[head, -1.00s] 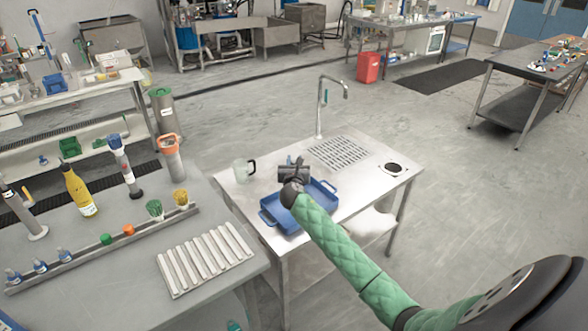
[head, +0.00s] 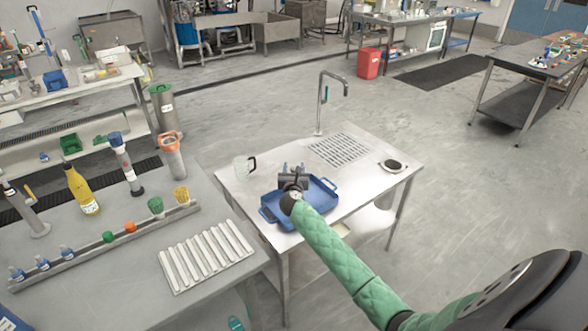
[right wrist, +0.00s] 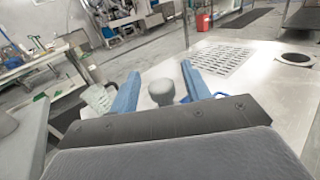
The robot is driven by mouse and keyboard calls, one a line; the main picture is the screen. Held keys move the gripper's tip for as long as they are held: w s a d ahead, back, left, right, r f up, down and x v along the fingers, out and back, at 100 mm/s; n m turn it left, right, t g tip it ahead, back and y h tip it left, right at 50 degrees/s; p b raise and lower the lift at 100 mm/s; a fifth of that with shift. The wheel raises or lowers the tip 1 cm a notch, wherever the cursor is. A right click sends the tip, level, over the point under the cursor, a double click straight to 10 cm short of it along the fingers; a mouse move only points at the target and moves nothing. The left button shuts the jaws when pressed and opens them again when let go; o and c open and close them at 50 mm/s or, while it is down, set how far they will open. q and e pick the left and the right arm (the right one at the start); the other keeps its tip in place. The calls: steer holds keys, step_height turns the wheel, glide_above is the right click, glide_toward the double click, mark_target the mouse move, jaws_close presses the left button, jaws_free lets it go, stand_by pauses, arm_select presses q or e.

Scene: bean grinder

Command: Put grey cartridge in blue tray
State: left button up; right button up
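The blue tray (head: 325,188) lies on the white sink table, with my right gripper (head: 294,168) over its left part. In the right wrist view my two blue fingers (right wrist: 161,88) stand apart. A grey rounded piece, apparently the grey cartridge (right wrist: 161,93), shows between them with narrow gaps on both sides. In the head view my gripper hides the cartridge, and I cannot tell whether it rests on the tray floor. A bit of blue tray rim (right wrist: 220,95) shows right of the fingers. My left gripper is not in view.
A clear jug (head: 243,168) stands left of the tray. A tall tap (head: 320,105), a drain grille (head: 338,150) and a round dark hole (head: 393,165) lie behind and to the right. The grey bench at left holds bottles and a ribbed white rack (head: 206,255).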

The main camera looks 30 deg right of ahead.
steer(key=shift+s, duration=0.1)
steer(key=shift+s+a, duration=0.3)
steer(key=shift+s, duration=0.05)
arm_select(q)
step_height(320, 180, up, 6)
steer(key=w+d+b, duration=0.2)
steer(key=b, duration=0.1)
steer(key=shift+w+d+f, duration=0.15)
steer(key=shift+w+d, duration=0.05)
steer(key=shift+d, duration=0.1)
arm_select(e)
steer(key=v, duration=1)
steer(key=shift+s+a, duration=0.2)
steer(key=shift+s, duration=0.15)
